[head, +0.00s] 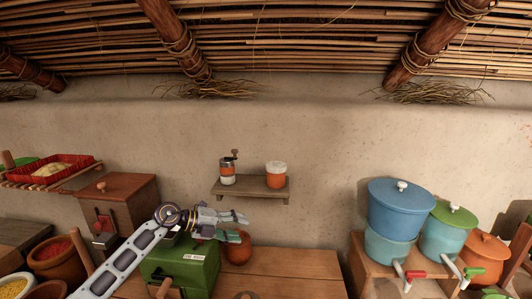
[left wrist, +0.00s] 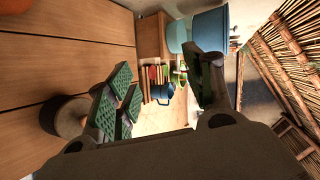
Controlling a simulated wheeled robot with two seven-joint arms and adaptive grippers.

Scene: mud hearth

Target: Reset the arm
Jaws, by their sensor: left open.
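My left gripper (head: 238,226) is open and appears empty at the end of my left arm, which reaches in from the lower left. Its fingers point right in the head view, above the wooden table (head: 292,265). It overlaps an orange-brown round pot (head: 238,250) and the upper edge of a green box (head: 182,268); I cannot tell the exact gap to either. In the left wrist view the green-padded fingers (left wrist: 162,92) are spread apart with nothing between them. My right gripper is not in view.
A small wall shelf (head: 252,190) holds a grinder (head: 227,168) and an orange-and-white jar (head: 276,175). Blue pots (head: 400,208) and a green-lidded one (head: 447,232) stand at right. A brown wooden box (head: 118,195) and spice bowls (head: 58,262) are at left. The table's middle is mostly clear.

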